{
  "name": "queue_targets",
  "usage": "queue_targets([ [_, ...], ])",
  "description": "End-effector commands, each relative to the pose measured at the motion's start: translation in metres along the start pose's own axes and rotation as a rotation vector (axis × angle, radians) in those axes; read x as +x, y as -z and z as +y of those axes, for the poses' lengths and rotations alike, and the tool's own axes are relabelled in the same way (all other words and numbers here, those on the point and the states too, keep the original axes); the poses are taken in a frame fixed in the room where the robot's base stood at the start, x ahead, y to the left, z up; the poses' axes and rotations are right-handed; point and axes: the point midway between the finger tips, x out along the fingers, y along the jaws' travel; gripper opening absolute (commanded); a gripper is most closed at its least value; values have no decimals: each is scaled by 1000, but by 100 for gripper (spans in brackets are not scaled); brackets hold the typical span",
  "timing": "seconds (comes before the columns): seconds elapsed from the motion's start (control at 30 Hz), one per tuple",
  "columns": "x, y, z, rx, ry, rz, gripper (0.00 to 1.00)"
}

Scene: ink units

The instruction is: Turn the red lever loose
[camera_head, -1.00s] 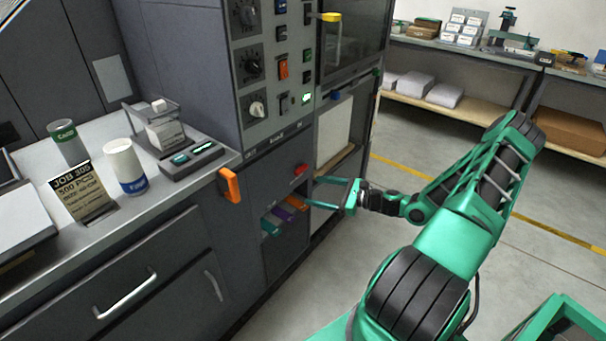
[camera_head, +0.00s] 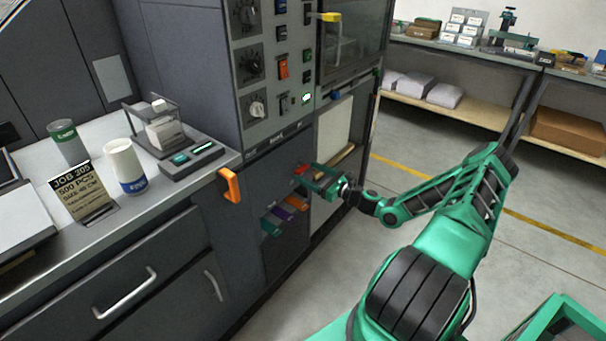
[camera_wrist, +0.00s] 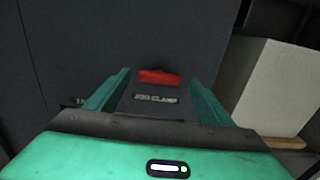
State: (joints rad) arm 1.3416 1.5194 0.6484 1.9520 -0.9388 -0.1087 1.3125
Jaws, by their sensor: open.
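The red lever (camera_wrist: 159,77) lies roughly level on the dark panel (camera_wrist: 110,40) of the machine in the wrist view, above a label that seems to end in "CLAMP". In the head view the red lever (camera_head: 301,169) shows as a small red piece just beyond my gripper's fingers. My gripper (camera_wrist: 157,92) is open, with one green finger to each side of the lever's line and the lever between and ahead of them. I cannot tell whether the fingertips touch the panel. In the head view my gripper (camera_head: 312,180) is close to the panel.
Below the lever are purple (camera_head: 284,213), orange (camera_head: 297,202) and teal (camera_head: 270,226) pieces. An orange handle (camera_head: 231,186) sticks out at the left. A white block (camera_head: 333,138) stands in an opening to the right.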

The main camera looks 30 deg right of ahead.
Motion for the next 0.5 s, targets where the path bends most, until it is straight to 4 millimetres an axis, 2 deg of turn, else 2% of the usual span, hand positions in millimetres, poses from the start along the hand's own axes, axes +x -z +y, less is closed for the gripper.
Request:
queue_targets([
  [0.2,18,0,0,1,0,1,75],
  [0.5,20,0,0,1,0,1,75],
])
